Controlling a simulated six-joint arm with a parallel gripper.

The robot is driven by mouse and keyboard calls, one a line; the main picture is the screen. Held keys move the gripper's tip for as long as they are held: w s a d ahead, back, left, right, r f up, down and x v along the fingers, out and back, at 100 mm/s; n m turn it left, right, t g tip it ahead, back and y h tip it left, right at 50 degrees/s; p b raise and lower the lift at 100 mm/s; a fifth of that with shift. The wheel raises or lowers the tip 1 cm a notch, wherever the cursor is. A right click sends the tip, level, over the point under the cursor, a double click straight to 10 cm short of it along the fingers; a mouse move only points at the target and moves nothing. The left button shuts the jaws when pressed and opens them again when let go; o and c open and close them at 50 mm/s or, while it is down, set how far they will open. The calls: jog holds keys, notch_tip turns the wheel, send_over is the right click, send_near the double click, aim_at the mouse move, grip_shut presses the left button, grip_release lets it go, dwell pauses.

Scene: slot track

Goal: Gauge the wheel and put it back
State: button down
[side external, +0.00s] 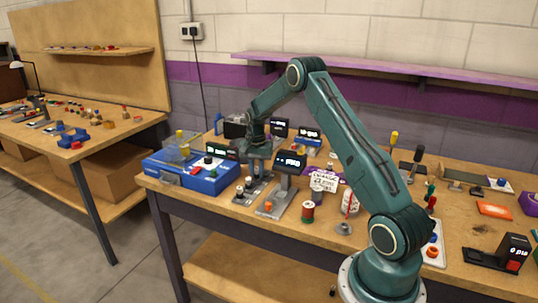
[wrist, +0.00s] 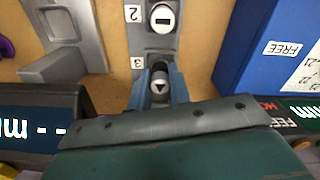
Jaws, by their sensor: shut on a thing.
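My gripper (wrist: 160,82) is shut on a small grey wheel with a dark triangle mark (wrist: 160,88), at the slot marked 3 of the grey slot track (wrist: 149,45). I cannot tell whether the wheel is seated or slightly raised. A second wheel with a dark bar mark (wrist: 162,18) sits by the label 2. In the side view my gripper (side external: 257,172) points down over the track (side external: 241,198); the held wheel is not clear there. A grey gauge stand (side external: 275,205) with a lit display (side external: 290,162) is just right of it. In the wrist view a display (wrist: 35,130) reads dashes and "mm".
A blue device (side external: 180,175) with a display stands close left of my gripper; its blue side (wrist: 265,40) shows in the wrist view. A red-green spool (side external: 308,211), a white sign (side external: 324,181) and a red-stemmed stand (side external: 345,226) are to the right. Bare wood shows near the front edge.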

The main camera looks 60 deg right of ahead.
aim_at(257, 168)
jog(key=shift+f, duration=0.2)
jog(key=shift+f, duration=0.15)
jog(key=c, duration=1.3)
grip_release()
notch_tip(257, 168, up, 12)
jog(key=shift+a+r, duration=0.1)
jog(key=shift+r, duration=0.15)
